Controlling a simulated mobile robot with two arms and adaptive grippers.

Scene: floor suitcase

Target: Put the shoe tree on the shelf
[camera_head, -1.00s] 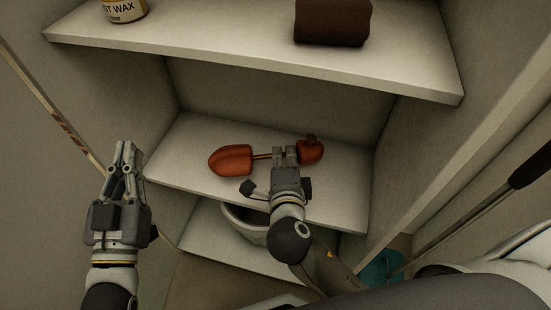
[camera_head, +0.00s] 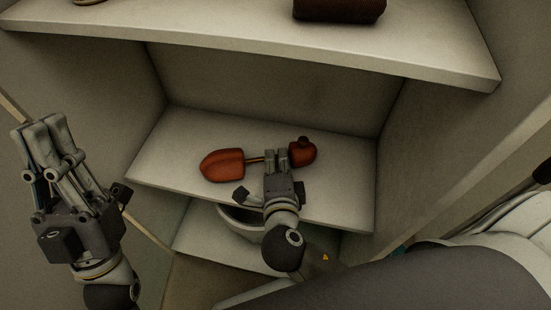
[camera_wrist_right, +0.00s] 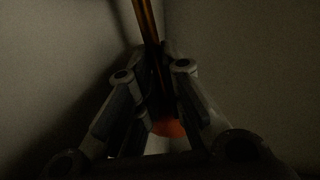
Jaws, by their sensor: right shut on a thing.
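The shoe tree shows in the head view as a red-brown toe piece (camera_head: 222,165) and a heel piece (camera_head: 302,152) with a knob, joined by a thin brass rod. It lies level over the middle shelf (camera_head: 165,150); I cannot tell if it touches the surface. My right gripper (camera_head: 276,155) is shut on the rod near the heel piece. In the right wrist view the rod (camera_wrist_right: 148,25) passes between the fingers, and a bit of orange wood (camera_wrist_right: 169,128) shows below. My left gripper (camera_head: 42,128) is shut and empty, off to the left of the shelf.
An upper shelf (camera_head: 250,50) overhangs the middle one and carries a dark brown object (camera_head: 338,9). A light bowl-like container (camera_head: 238,221) stands on the lower shelf. Side walls close in the shelf left and right. The middle shelf looks clear around the shoe tree.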

